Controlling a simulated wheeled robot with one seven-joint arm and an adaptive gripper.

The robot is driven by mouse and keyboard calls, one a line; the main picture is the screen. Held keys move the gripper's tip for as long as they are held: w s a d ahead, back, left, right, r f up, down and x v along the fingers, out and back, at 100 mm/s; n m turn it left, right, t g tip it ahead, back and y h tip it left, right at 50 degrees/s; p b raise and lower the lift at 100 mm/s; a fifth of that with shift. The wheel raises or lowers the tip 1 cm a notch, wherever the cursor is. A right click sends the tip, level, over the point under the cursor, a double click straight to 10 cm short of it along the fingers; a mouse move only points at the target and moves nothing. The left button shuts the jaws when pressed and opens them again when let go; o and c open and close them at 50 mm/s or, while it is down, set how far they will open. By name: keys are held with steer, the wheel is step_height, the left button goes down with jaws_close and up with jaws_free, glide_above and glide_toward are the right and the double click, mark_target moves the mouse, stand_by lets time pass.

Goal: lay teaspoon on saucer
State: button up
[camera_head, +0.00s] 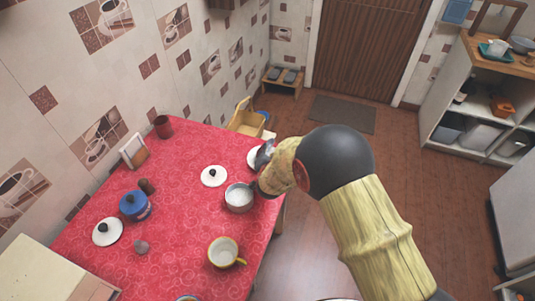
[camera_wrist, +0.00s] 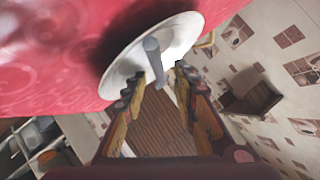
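A white saucer (camera_head: 252,155) lies at the far right edge of the red-covered table, partly hidden behind my gripper (camera_head: 265,153). In the wrist view the white saucer (camera_wrist: 118,62) shows large beside my fingertips. A slim grey piece (camera_wrist: 155,62), which looks like the teaspoon's handle, stands out in front of the saucer between the two fingers of my gripper (camera_wrist: 160,74). The fingers are apart, with a gap visible on the right side of the handle. The spoon's bowl is not clear, and I cannot tell whether it touches the saucer. The head view does not show the spoon clearly.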

steer(key=shift+r+p, duration=0.35)
steer(key=p+v, duration=0.4)
steer(key=v, duration=0.8)
steer(key=s+d+r+n+g+y, duration=0.1)
steer(key=s+d+r+n+g, duration=0.2)
steer(key=r, duration=0.7)
steer(key=s+d+r+n+y, duration=0.15)
steer(key=s+d+r, duration=0.3)
steer(key=r, duration=0.55)
steer(key=s+d+r+n+g+h, duration=0.1)
steer(key=s+d+r, duration=0.2)
steer(key=s, duration=0.8)
steer(key=s+d+r+n+g+h, duration=0.2)
steer(key=s+d+r, duration=0.1)
steer(key=s+d, duration=0.5)
steer(key=s, duration=0.3)
steer(key=shift+s+d+r+g, duration=0.2)
steer(key=shift+d+g, duration=0.1)
